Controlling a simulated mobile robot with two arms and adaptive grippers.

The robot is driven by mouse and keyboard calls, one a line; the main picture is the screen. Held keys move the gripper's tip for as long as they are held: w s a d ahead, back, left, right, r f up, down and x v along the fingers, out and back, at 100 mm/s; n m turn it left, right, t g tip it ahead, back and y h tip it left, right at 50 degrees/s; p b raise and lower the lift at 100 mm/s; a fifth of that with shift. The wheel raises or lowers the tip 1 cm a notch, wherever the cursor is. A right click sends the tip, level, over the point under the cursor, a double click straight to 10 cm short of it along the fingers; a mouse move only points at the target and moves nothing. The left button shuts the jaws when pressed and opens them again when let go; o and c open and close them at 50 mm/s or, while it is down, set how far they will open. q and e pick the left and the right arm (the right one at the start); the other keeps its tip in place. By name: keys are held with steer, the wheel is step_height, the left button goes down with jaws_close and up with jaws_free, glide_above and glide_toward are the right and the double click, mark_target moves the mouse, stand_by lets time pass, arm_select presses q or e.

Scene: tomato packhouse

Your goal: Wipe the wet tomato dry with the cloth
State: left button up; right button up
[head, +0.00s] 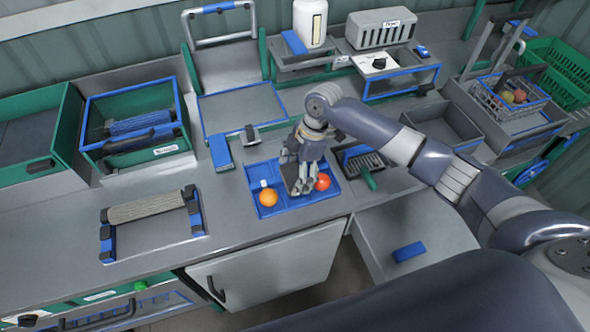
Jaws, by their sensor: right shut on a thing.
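My right gripper (299,189) reaches down over a blue divided tray (292,208) on the counter. It is shut on a small grey-brown piece that looks like the cloth (291,178), mostly hidden by the fingers. A red tomato (323,182) sits in the tray just right of the fingertips; I cannot tell whether they touch. An orange tomato (268,197) sits in the tray's left part, apart from the gripper. No wetness can be made out on either. My left gripper is not in view.
A small white item (264,183) lies in the tray's left part. A black-and-grey rack (363,163) stands right of the tray and a blue block (221,153) behind it to the left. A roller stand (149,207) is farther left. The counter between is clear.

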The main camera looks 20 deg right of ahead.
steer(key=shift+s+d+p, duration=0.1)
steer(key=shift+s+p, duration=1.3)
steer(key=shift+s, duration=0.15)
steer(key=shift+s+f+p, duration=0.1)
steer(key=shift+s+p, duration=0.2)
steer(key=shift+s, duration=0.35)
steer(key=shift+w, duration=0.2)
steer(key=shift+w+f+b, duration=0.15)
steer(key=shift+w+b, duration=0.5)
steer(key=shift+w, duration=0.45)
steer(key=shift+w+b, duration=0.55)
steer(key=shift+w, duration=0.5)
steer(key=shift+s+r, duration=0.1)
steer(key=shift+r, duration=0.1)
step_height(320, 180, up, 6)
steer(key=p, duration=0.6)
